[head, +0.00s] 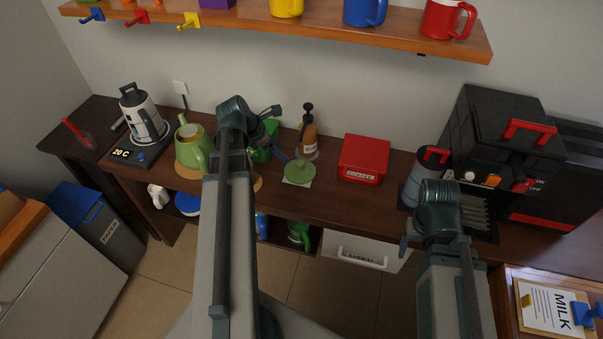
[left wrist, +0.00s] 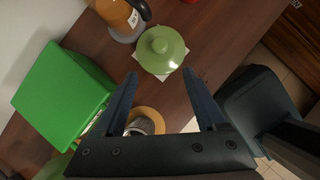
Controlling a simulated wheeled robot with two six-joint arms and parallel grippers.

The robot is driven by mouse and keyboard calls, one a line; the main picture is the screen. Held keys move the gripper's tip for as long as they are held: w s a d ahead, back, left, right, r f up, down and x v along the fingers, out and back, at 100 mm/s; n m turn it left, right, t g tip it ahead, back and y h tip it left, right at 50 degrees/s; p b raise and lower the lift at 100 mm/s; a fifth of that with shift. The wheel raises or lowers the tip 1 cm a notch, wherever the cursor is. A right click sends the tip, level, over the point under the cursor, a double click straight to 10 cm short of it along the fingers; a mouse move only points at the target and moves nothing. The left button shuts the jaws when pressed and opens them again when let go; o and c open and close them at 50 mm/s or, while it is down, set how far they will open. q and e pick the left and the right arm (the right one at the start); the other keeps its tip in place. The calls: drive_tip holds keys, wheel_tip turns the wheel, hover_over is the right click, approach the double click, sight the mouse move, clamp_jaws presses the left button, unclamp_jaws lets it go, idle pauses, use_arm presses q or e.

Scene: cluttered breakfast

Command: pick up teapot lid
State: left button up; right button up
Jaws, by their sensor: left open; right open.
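The teapot lid (head: 299,172) is green and round with a knob on top. It lies on a white napkin on the wooden counter, and it also shows in the left wrist view (left wrist: 162,48). My left gripper (head: 280,133) is open and empty above the counter, apart from the lid. In the left wrist view its two fingertips (left wrist: 160,74) point toward the lid, which appears just beyond them. The green teapot (head: 193,149) stands further left on the counter. My right gripper (head: 409,240) is open, low at the counter's front edge, and partly hidden by its arm.
A syrup bottle (head: 308,135) stands behind the lid, and a red box (head: 363,159) is to its right. A green box (left wrist: 65,90) and a metal-topped item on a round mat (left wrist: 146,121) are near my left gripper. The coffee machine (head: 500,140) fills the right.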

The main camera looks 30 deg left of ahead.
sight(299, 163)
use_arm(q)
drive_tip(key=b+x, duration=0.5)
drive_tip(key=x, duration=0.2)
drive_tip(key=shift+w+d+f+b, duration=0.15)
drive_tip(key=shift+w+d+b, duration=0.05)
drive_tip(key=shift+b, duration=0.15)
drive_tip(key=b+x, duration=0.2)
drive_tip(key=x, duration=0.1)
drive_tip(key=b+x, duration=0.1)
drive_tip(key=shift+w+d+f, duration=0.1)
drive_tip(key=shift+w+d, duration=0.3)
drive_tip(key=shift+w, duration=0.15)
clamp_jaws()
